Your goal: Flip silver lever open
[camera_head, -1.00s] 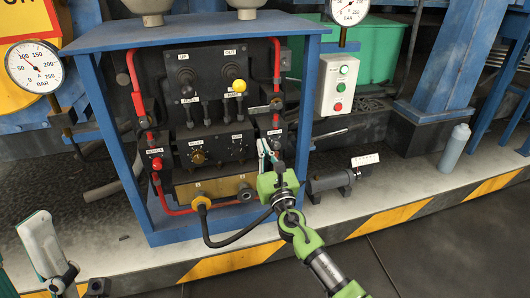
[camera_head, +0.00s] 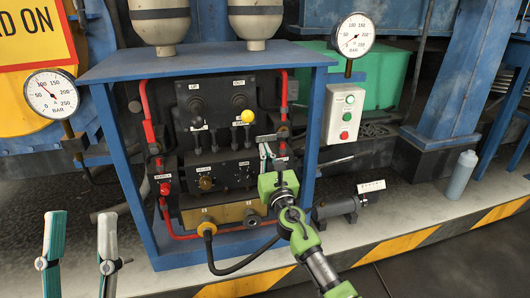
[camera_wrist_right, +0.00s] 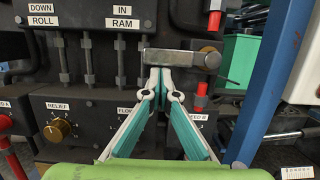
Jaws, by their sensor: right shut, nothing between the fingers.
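The silver lever (camera_wrist_right: 180,57) lies level, sticking out to the left from a valve fitting on the front of the black control panel. It also shows small in the head view (camera_head: 267,137). My right gripper (camera_wrist_right: 160,72) is shut and empty. Its fingertips are at the lever's lower edge, near the middle of its length; I cannot tell if they touch. In the head view the right gripper (camera_head: 264,147) is just below the lever. My left gripper (camera_head: 82,213) is open and empty at the lower left, far from the panel.
A blue frame (camera_head: 312,130) surrounds the panel, with a post right of the lever. Red pipes (camera_head: 283,100) run close by the valve. A white button box (camera_head: 345,115) stands to the right.

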